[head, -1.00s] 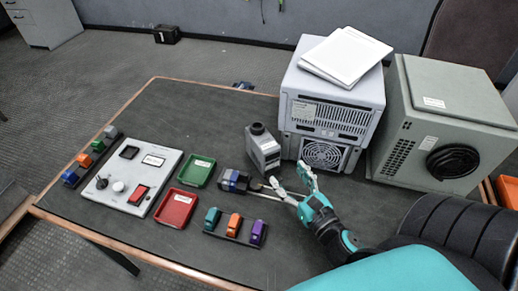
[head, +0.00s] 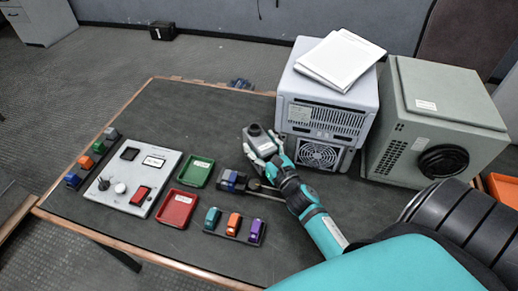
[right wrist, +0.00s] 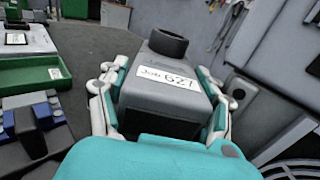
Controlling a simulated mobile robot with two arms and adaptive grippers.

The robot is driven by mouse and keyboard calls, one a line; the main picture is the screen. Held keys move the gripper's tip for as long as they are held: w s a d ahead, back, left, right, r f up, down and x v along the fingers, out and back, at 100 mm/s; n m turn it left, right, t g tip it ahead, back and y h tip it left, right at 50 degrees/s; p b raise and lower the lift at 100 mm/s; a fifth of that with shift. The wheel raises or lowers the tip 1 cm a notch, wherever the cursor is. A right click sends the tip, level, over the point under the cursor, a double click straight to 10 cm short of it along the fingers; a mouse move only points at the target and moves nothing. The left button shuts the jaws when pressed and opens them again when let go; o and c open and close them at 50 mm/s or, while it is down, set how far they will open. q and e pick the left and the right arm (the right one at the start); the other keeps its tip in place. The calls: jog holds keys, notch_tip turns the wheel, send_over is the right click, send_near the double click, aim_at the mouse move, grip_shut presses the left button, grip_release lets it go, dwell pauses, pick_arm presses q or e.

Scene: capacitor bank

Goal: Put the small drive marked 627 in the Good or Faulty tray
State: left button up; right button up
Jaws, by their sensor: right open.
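The small grey drive (head: 256,134) stands on the table in front of the large pale case; its label reads "Job 627" in the right wrist view (right wrist: 165,80). A dark round knob tops it. My right gripper (head: 260,147) is open around the drive, one finger on either side; whether the fingers touch it I cannot tell. A green tray (head: 195,174) and a red tray (head: 176,209) lie to its left, both with white labels too small to read in the head view. Both look empty. My left gripper is out of view.
A grey panel (head: 117,195) with a knob and red switch lies left of the trays. Racks of coloured blocks (head: 234,226) stand around. A blue and grey block (head: 232,181) sits near my right arm. A large pale case (head: 325,105) and a green-grey cabinet (head: 435,110) stand behind.

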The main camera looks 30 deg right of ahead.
jog(key=c, duration=1.3)
jog(key=shift+r, duration=0.15)
grip_shut()
